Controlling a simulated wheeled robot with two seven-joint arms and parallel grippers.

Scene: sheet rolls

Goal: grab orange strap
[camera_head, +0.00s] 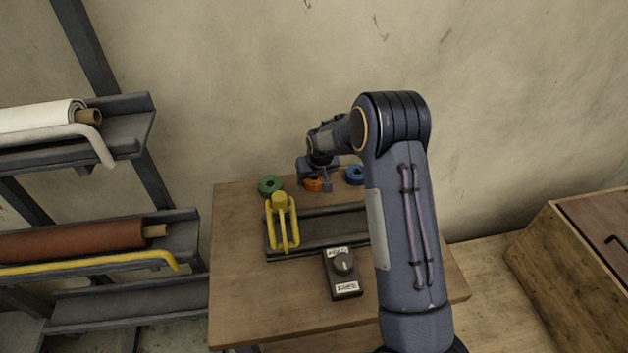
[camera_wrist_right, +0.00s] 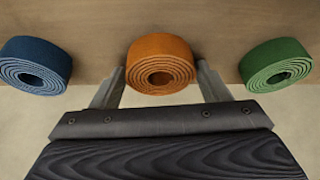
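The orange strap (camera_head: 313,185) is a rolled coil near the back edge of the wooden table, between a green coil and a blue coil. In the right wrist view the orange strap (camera_wrist_right: 161,64) lies between the two fingers of my right gripper (camera_wrist_right: 160,78). The fingers are spread, with a small gap showing on each side of the coil. In the head view my right gripper (camera_head: 315,186) is at the orange strap and partly covers it. My left gripper is not in view.
A green coil (camera_head: 270,186) and a blue coil (camera_head: 355,175) flank the orange one. A dark tray (camera_head: 320,228) with a yellow handled tool (camera_head: 283,222) and a dial box (camera_head: 343,275) are on the table (camera_head: 236,290). Racks with rolls stand left.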

